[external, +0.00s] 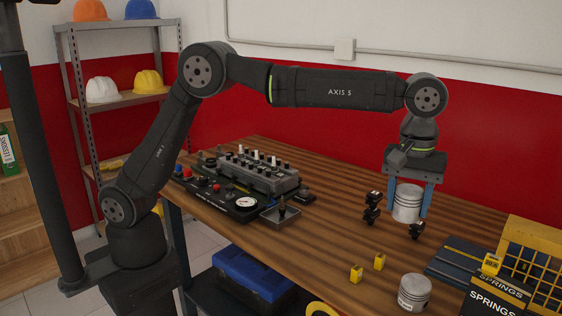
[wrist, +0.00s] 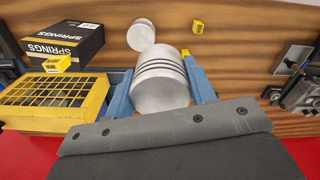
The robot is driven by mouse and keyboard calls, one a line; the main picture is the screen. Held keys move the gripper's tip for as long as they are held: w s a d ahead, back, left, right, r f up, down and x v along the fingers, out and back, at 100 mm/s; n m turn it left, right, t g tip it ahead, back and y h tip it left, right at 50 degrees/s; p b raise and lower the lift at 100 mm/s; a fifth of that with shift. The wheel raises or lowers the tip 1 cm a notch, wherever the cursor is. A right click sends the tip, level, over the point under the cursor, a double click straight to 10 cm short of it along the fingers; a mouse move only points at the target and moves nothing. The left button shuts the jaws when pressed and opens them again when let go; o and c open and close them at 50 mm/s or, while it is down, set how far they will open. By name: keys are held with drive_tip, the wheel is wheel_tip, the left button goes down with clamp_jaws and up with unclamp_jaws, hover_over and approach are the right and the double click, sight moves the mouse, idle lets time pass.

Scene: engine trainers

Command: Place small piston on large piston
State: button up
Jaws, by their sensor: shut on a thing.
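My gripper (external: 394,221) is shut on a silver cylindrical piston, the small piston (external: 407,203), and holds it upright over the workbench. In the wrist view this piston (wrist: 160,88) sits between the blue fingers, with dark ring grooves near its far end. How high its bottom is above the wood is hard to tell. Another silver piston, the large piston (external: 414,293), stands on the bench nearer the external camera. It also shows in the wrist view (wrist: 141,35), beyond the held one and slightly left. The two pistons are apart; their sizes are hard to compare.
Small yellow blocks (external: 356,274) (external: 379,262) lie left of the standing piston. A black SPRINGS box (external: 496,298) and a yellow basket (external: 535,250) are at the right. A control panel (external: 240,187) fills the bench's left part.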

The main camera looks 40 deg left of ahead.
drive_tip(key=s+d+m, duration=0.1)
drive_tip(key=s+d, duration=0.3)
drive_tip(key=s, duration=0.5)
hover_over(417, 283)
wheel_tip(417, 283, down, 12)
drive_tip(key=shift+r, duration=0.1)
drive_tip(key=shift+f, duration=2.05)
drive_tip(key=shift+f, duration=0.1)
drive_tip(key=o, duration=1.1)
drive_tip(key=shift+f, duration=0.1)
